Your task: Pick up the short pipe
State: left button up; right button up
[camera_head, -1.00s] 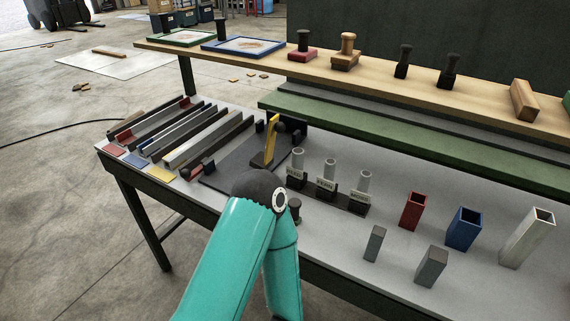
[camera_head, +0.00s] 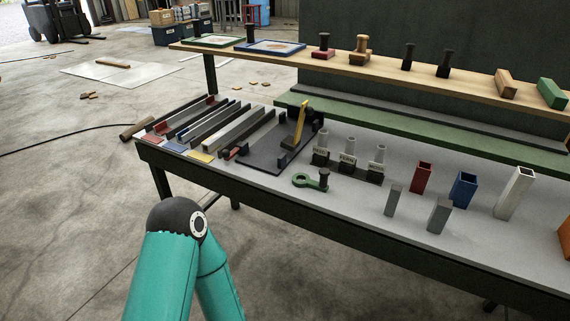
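Three round grey pipes stand upright in dark labelled holders on the grey bench: a left one (camera_head: 323,137), a middle one (camera_head: 350,147) and a right one (camera_head: 379,155). The labels are too small to read. Square hollow tubes also stand upright: red (camera_head: 422,177), blue (camera_head: 463,189) and taller white (camera_head: 515,193). I cannot tell which of these is the short pipe. A brown cylinder (camera_head: 138,129) lies beyond the bench's left end. My teal arm shows at the bottom, in front of the bench. Neither gripper is in view.
A green ring-ended tool (camera_head: 311,181) lies near the bench's front edge, by a black knob. Two grey blocks (camera_head: 438,215) stand before the tubes. Long bars (camera_head: 215,125) fill the left end. A raised wooden shelf (camera_head: 400,77) runs behind.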

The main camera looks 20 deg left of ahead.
aim_at(321, 148)
jog(key=k, duration=0.4)
jog(key=u, duration=1)
jog(key=i, duration=0.95)
jog(key=z, duration=0.05)
